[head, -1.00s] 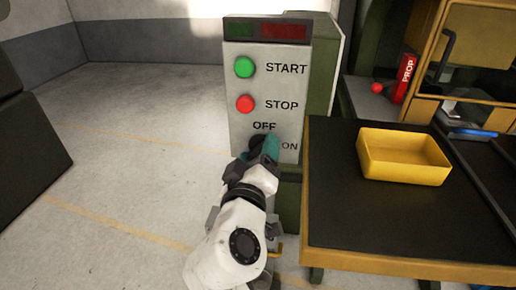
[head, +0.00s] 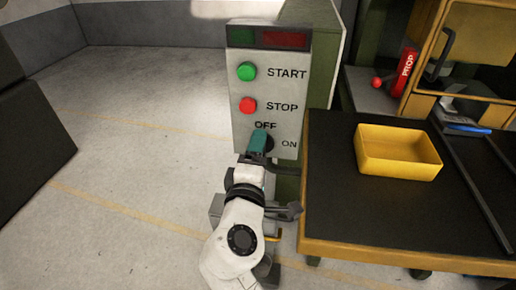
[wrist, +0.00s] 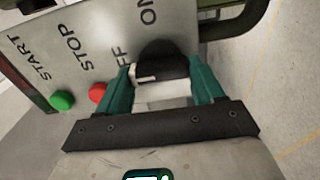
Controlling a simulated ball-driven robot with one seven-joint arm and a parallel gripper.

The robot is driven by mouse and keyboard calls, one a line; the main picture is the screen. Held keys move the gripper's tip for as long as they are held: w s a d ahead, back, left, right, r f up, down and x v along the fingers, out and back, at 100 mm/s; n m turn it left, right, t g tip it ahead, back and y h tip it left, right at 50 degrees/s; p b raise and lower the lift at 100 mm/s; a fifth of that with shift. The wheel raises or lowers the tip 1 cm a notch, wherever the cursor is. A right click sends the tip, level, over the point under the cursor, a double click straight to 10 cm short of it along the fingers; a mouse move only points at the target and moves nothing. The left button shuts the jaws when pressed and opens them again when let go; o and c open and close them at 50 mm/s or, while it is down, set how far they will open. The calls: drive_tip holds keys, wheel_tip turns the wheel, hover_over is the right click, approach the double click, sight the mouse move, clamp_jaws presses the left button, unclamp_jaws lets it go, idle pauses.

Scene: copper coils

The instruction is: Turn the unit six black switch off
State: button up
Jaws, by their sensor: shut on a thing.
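The black switch (wrist: 162,58) is a round knob with a white mark, low on the grey control panel (head: 240,125). In the head view it (head: 269,141) is mostly hidden behind my gripper. OFF is printed above it and ON to its right. My gripper (head: 258,142) has teal fingers, and in the wrist view (wrist: 163,72) they close on both sides of the knob. The white mark shows between the fingers, on the side nearer the partly covered OFF lettering. No unit number is visible on the panel.
A green START button (head: 247,72) and a red STOP button (head: 249,105) sit above the switch. A dark-topped table (head: 330,215) with a yellow bin (head: 398,168) stands close on the right. Floor to the left is open.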

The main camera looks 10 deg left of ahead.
drive_tip(key=shift+a, duration=0.1)
idle(0.5)
drive_tip(key=o, duration=1)
drive_tip(key=shift+o, duration=0.2)
drive_tip(key=shift+s+f, duration=0.1)
drive_tip(key=s+b, duration=0.1)
drive_tip(key=s, duration=0.9)
drive_tip(key=shift+s+a+b, duration=0.15)
drive_tip(key=shift+s+b, duration=0.15)
drive_tip(key=shift+b, duration=0.05)
